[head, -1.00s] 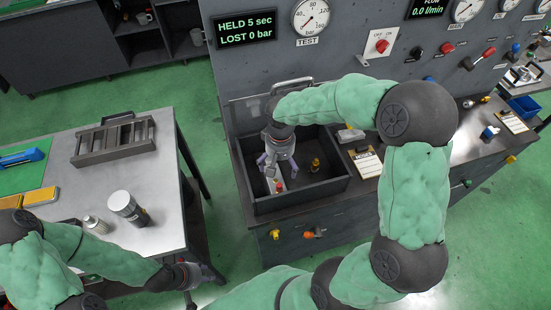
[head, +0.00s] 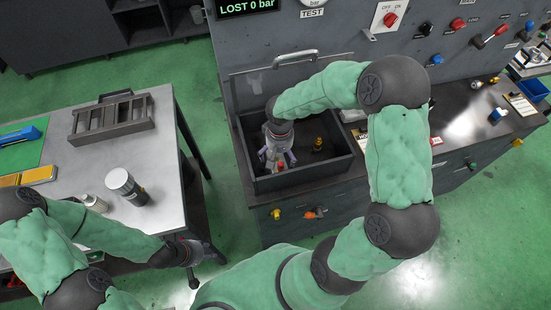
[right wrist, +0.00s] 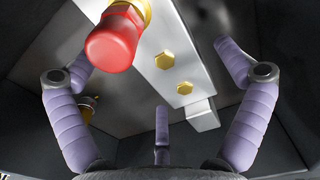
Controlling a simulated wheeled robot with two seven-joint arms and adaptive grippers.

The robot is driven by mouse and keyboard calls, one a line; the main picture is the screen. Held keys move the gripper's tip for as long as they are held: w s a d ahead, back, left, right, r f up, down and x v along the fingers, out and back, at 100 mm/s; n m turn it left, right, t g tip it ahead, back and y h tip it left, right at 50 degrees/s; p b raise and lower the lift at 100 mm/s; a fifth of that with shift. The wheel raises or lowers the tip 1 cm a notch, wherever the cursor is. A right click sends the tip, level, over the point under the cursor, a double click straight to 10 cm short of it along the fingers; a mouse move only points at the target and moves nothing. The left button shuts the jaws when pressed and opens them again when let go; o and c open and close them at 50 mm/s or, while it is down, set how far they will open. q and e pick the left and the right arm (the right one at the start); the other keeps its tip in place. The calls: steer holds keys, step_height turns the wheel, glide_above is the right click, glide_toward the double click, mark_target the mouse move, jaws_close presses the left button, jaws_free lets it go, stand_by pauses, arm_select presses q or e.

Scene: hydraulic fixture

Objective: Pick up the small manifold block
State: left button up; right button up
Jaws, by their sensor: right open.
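The small manifold block (right wrist: 170,65) is a pale silver block with a red cap and brass hex fittings. It lies in the dark open-topped tray (head: 305,180). In the head view my right gripper mostly covers it, and its red cap (head: 281,168) shows by the fingers. My right gripper (head: 277,158) is inside the tray, pointing down over the block. In the right wrist view its lilac fingers (right wrist: 155,75) are spread open, with the block between and beyond them. I cannot tell whether they touch it. My left gripper (head: 203,255) hangs off the metal table's right edge; its jaws are unclear.
A brass fitting (head: 317,145) stands in the tray, right of my right gripper. The tray walls are close around the gripper. A gauge panel (head: 345,40) rises behind. The metal table (head: 165,165) on the left holds a dark rack (head: 112,123) and a canister (head: 127,187).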

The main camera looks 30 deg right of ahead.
steer(key=shift+f, duration=0.9)
steer(key=c, duration=1.4)
steer(key=shift+r, duration=0.1)
